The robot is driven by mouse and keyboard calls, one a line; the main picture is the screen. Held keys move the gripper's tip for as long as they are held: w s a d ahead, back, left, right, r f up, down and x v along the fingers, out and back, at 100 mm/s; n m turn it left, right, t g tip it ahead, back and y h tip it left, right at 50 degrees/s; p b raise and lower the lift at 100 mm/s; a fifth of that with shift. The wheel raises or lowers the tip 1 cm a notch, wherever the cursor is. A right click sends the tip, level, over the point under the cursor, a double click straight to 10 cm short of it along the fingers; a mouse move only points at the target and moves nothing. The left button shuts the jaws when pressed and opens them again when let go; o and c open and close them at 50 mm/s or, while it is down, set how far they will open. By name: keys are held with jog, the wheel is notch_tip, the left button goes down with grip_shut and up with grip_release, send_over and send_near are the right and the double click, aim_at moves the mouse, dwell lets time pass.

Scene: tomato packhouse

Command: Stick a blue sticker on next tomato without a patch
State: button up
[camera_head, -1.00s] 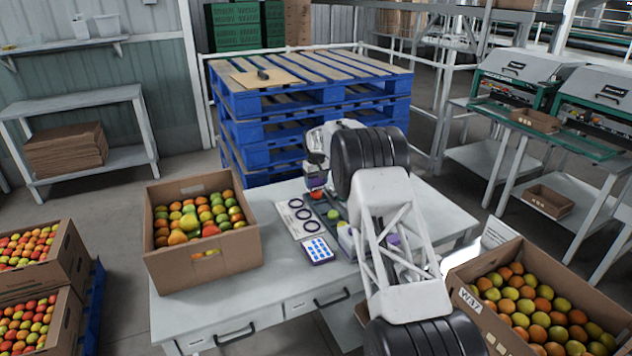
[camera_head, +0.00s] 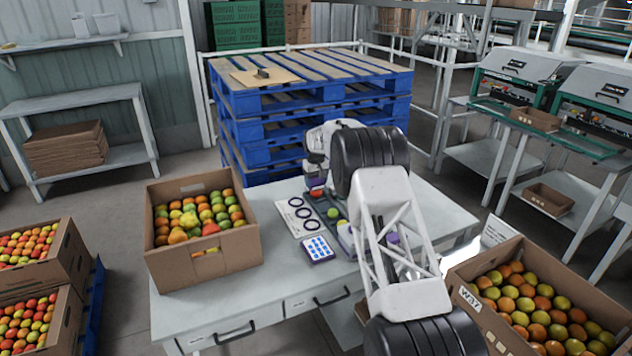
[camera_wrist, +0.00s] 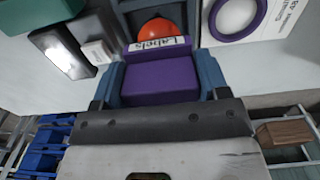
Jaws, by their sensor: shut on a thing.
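My gripper (camera_wrist: 158,85) is shut on a purple block with a white strip marked "Labels" (camera_wrist: 160,75). In the wrist view a red tomato (camera_wrist: 158,31) sits just beyond the block in a dark tray (camera_wrist: 127,22), partly hidden by it; I cannot tell whether they touch. No patch shows on its visible part. In the head view a green tomato (camera_head: 333,213) lies nearer in the same tray. A sheet with blue stickers (camera_head: 318,249) lies on the table. My arm hides part of the tray.
A white card with several dark rings (camera_head: 300,216) lies left of the tray. A carton of mixed tomatoes (camera_head: 205,275) stands on the table's left. Another full carton (camera_head: 468,300) is at the right. Stacked blue pallets (camera_head: 240,105) stand behind.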

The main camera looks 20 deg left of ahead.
jog(key=shift+r, duration=3.5)
